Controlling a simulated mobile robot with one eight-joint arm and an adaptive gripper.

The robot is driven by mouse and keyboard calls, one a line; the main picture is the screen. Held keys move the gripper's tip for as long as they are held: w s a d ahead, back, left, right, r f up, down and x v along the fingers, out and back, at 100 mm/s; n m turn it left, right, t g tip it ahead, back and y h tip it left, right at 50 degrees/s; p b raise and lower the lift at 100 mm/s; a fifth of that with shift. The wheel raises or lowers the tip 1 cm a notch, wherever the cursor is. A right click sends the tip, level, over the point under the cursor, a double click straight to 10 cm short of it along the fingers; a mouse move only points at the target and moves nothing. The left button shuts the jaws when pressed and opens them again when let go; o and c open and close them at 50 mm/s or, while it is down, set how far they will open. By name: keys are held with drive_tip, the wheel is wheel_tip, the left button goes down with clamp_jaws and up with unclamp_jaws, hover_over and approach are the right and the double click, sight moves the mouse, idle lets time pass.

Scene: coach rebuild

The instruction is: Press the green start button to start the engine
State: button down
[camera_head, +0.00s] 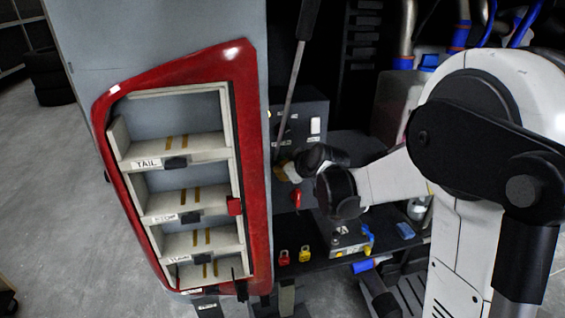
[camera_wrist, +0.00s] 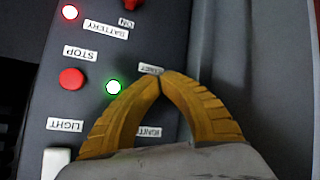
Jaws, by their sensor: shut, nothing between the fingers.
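In the wrist view a round green button or lamp (camera_wrist: 114,87), glowing with a white centre, sits on the dark grey panel (camera_wrist: 200,35). My gripper (camera_wrist: 161,76) is shut, its two yellow ribbed fingers meeting at the tips. The tips are to the right of the green light, over the lower edge of a label (camera_wrist: 150,69) that seems to read START. The left finger passes close to the green light; I cannot tell whether it touches the panel. In the head view my gripper (camera_head: 284,172) is in front of the panel (camera_head: 307,112), and the green light is hidden.
A red STOP button (camera_wrist: 71,79), a lit red BATTERY lamp (camera_wrist: 70,12) and a white LIGHT switch (camera_wrist: 55,162) are close by. A red-framed shelf unit (camera_head: 252,130) stands left of my arm.

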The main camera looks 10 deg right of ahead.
drive_tip(key=shift+s, duration=0.8)
drive_tip(key=shift+s, duration=2.5)
drive_tip(key=s+f+m+g+h+b, duration=0.1)
drive_tip(key=s+f+m+b, duration=0.1)
drive_tip(key=s, duration=1.2)
drive_tip(key=s+f+m+g+h+b, duration=0.1)
drive_tip(key=s+m+b, duration=0.4)
drive_tip(key=s, duration=0.8)
wheel_tip(320, 180, down, 2)
drive_tip(key=shift+s+d+f+g+h+b, duration=0.3)
drive_tip(key=shift+s+d+g+b, duration=0.1)
drive_tip(key=shift+g+b, duration=0.35)
